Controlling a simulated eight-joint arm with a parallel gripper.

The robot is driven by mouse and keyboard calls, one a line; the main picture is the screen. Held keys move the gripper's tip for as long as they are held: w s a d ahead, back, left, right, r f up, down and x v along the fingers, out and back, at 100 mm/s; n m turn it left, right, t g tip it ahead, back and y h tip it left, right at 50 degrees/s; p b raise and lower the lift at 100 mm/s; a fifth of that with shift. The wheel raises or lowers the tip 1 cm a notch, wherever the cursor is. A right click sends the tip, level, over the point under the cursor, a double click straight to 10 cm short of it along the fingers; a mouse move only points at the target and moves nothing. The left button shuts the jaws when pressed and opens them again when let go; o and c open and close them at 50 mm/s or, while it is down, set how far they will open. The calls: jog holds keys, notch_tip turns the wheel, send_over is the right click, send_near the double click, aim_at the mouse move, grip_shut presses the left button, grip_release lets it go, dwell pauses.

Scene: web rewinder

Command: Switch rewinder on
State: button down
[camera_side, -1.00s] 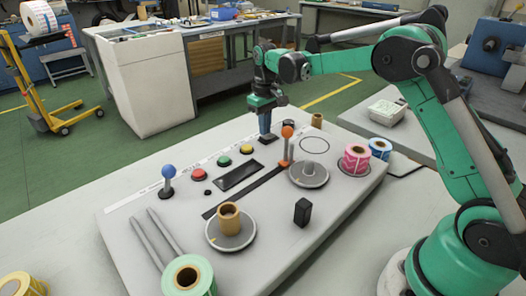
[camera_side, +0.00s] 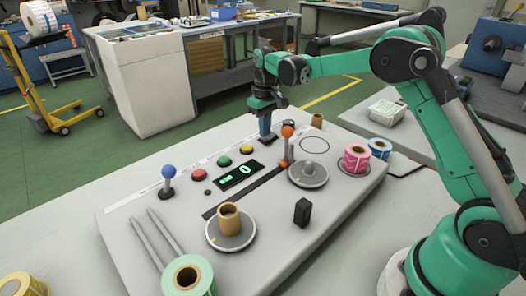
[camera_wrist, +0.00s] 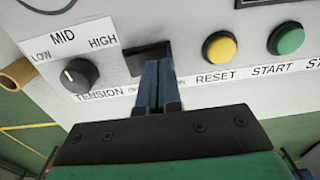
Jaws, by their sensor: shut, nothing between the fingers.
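The rewinder (camera_side: 270,245) is a low grey panel on the table. Its display (camera_side: 238,174) is lit and shows a green 0. A black power switch (camera_wrist: 143,58) sits between the tension knob (camera_wrist: 79,75) and the yellow reset button (camera_wrist: 219,48) in the wrist view. My gripper (camera_side: 265,136) is shut and empty. Its fingertips are at the switch and hide part of it; the wrist view shows the blue fingers (camera_wrist: 158,66) over its edge. I cannot tell whether they still touch it.
The green start button (camera_wrist: 286,39) is beside reset. An orange-knobbed lever (camera_side: 287,133) stands close to my gripper, and a blue-knobbed lever (camera_side: 168,172) is farther left. A core sits on the front spindle plate (camera_side: 231,242).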

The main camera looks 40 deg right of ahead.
jog(key=shift+r, duration=3.2)
jog(key=s+a+r+t, duration=0.3)
jog(key=s+a+r, duration=0.15)
jog(key=s, duration=0.35)
jog(key=s+a+f+t, duration=0.3)
jog(key=s+t, duration=0.1)
jog(key=s, duration=0.5)
jog(key=shift+s+f, duration=0.25)
jog(key=shift+s, duration=0.15)
